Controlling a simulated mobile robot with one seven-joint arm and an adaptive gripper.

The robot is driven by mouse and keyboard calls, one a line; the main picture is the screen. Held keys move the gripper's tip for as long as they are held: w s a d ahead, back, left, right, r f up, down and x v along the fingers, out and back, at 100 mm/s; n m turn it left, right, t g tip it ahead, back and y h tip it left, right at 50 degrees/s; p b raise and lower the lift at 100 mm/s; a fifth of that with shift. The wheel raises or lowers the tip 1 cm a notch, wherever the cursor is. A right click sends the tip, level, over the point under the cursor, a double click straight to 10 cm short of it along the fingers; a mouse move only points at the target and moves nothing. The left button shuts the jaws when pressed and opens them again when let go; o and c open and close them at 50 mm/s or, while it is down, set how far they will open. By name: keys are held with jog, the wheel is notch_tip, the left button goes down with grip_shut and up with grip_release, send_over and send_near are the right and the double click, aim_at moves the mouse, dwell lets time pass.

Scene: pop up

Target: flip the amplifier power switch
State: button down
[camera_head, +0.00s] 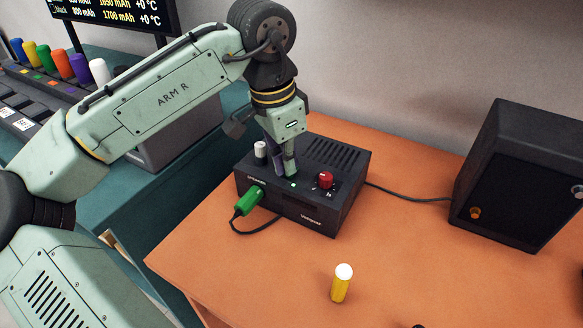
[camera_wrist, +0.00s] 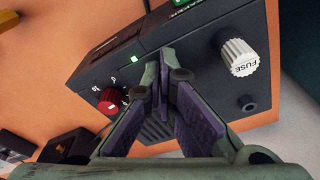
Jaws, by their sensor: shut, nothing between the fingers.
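The amplifier (camera_head: 318,207) is a dark box on the orange table, with a red knob (camera_head: 326,180), a white fuse cap (camera_head: 260,150) and a small lit green light (camera_head: 293,184) on its top. It fills much of the wrist view (camera_wrist: 205,38), where the red knob (camera_wrist: 110,102), the fuse cap (camera_wrist: 240,58) and the green light (camera_wrist: 134,59) also show. My gripper (camera_head: 287,170) is shut and empty, pointing down at the top between fuse cap and red knob. In the wrist view its fingertips (camera_wrist: 166,62) meet near the green light. The power switch is not clearly visible; the fingers may hide it.
A green plug (camera_head: 248,201) with a black cable sits at the amplifier's front. A black speaker (camera_head: 522,175) stands at the right, joined by a cable. A yellow cylinder with a white top (camera_head: 341,284) stands on the table (camera_head: 420,255) in front. Coloured cylinders stand in a rack at upper left.

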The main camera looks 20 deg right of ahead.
notch_tip(320, 180, up, 7)
jog(key=p, duration=0.7)
dwell(0.6)
